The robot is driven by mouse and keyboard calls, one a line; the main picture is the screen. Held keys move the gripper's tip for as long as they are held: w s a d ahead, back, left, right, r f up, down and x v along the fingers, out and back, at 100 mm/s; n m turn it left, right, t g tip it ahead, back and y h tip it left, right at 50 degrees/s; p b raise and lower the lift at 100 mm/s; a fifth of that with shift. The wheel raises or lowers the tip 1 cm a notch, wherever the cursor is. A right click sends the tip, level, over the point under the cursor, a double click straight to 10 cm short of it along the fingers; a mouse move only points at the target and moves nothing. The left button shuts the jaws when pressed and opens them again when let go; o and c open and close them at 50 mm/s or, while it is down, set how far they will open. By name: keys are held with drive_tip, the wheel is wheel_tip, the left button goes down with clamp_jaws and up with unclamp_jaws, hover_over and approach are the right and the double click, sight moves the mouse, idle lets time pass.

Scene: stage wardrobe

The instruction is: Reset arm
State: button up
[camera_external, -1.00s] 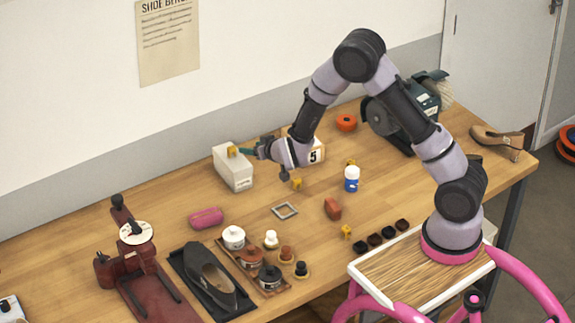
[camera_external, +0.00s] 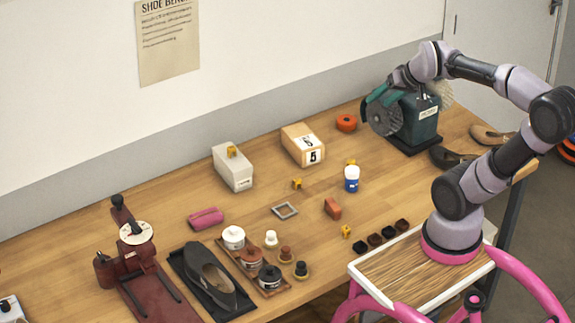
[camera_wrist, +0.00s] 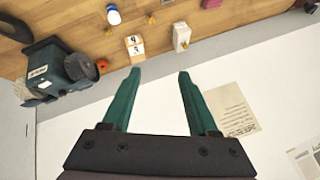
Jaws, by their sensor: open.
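My gripper (camera_wrist: 158,88) shows in the wrist view with its two green fingers spread apart and nothing between them. In the external view my gripper (camera_external: 372,96) is raised in front of the green grinding machine (camera_external: 416,122), at the back right of the bench. The wrist view looks past the fingers at the white wall, with the bench along the top.

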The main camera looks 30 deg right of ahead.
drive_tip(key=s, duration=0.2)
drive_tip(key=s+d, duration=0.1)
drive_tip(key=shift+s+f, duration=0.1)
drive_tip(key=shift+s, duration=0.25)
